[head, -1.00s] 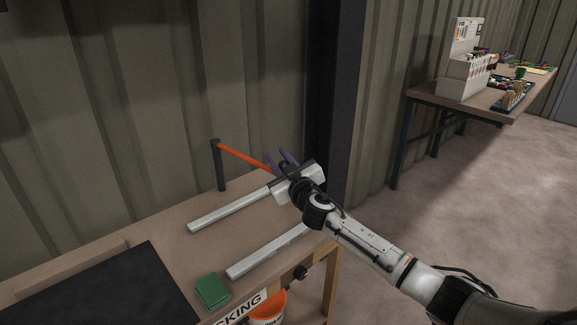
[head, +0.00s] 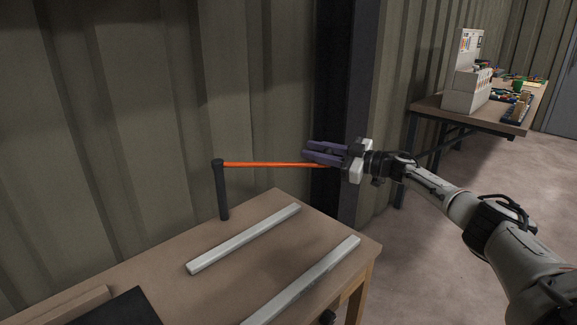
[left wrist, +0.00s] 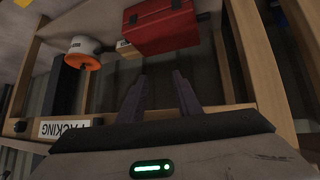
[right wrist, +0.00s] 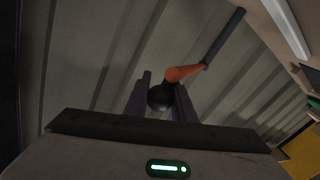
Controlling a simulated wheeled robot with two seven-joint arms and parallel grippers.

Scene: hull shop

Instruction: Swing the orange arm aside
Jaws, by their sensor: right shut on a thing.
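The orange arm (head: 270,164) is a thin bar on top of a dark upright post (head: 222,190) at the back of the workbench. It points right, toward the dark wall column, about level in the head view. My right gripper (head: 318,154) is at its free end. In the right wrist view the fingers (right wrist: 160,95) are closed around a black knob (right wrist: 161,97) at the end of the orange arm (right wrist: 186,72). My left gripper (left wrist: 160,88) shows only in the left wrist view, its fingers apart with nothing between them.
Two pale rails (head: 245,240) lie on the workbench (head: 215,290), below the orange arm. A corrugated wall (head: 130,130) and dark column (head: 335,100) stand close behind.

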